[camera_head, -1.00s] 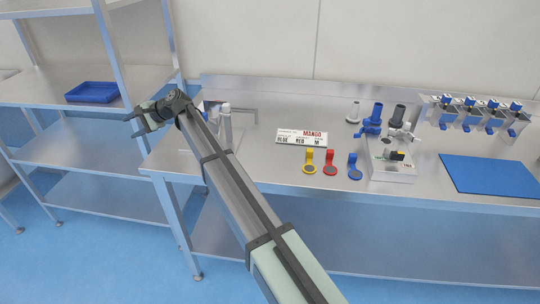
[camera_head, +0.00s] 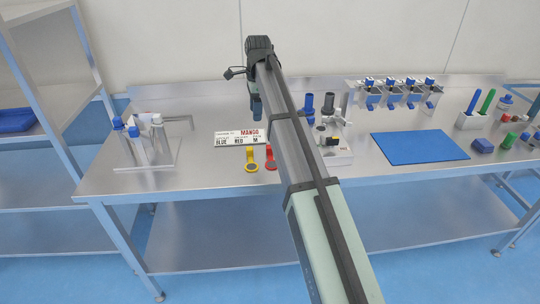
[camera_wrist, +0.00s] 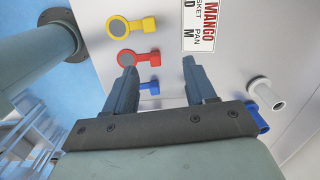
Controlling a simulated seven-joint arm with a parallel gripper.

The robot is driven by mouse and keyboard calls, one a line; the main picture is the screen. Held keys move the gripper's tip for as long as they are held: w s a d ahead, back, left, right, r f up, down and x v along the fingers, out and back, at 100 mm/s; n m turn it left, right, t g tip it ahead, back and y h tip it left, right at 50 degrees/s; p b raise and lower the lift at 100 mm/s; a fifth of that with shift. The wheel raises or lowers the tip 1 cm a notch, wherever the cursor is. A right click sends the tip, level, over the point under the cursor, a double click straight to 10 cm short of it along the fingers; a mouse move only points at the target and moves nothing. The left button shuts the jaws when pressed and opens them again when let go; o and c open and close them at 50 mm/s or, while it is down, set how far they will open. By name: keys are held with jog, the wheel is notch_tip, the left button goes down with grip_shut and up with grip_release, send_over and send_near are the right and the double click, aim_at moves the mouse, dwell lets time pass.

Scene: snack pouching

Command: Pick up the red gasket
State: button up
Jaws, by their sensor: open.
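The red gasket (camera_head: 270,158) lies on the steel bench beside the yellow gasket (camera_head: 251,160), its right side close to my arm in the head view. In the wrist view the red gasket (camera_wrist: 146,57) has its ring just beyond my left fingertip and its tab between the fingers' lines. The yellow gasket (camera_wrist: 132,25) is farther off. A blue gasket (camera_wrist: 149,88) shows partly behind my left finger. My gripper (camera_wrist: 158,64) is open and empty, above the bench and not touching the red gasket. In the head view my arm hides most of the gripper.
Blue and dark nozzle-like parts (camera_head: 327,104) stand right of my arm.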

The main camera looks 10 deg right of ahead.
jog(key=s+d, duration=0.1)
jog(key=d, duration=0.2)
send_over(267, 146)
jog(key=shift+m+h, duration=0.4)
notch_tip(267, 146, down, 8)
jog(key=shift+r, duration=0.15)
jog(key=shift+d+f, duration=0.15)
jog(key=shift+f, duration=0.9)
jog(key=shift+d+f, duration=0.2)
jog(key=shift+f, duration=0.85)
jog(key=shift+d+f, duration=0.15)
jog(key=shift+f, duration=0.9)
grip_shut()
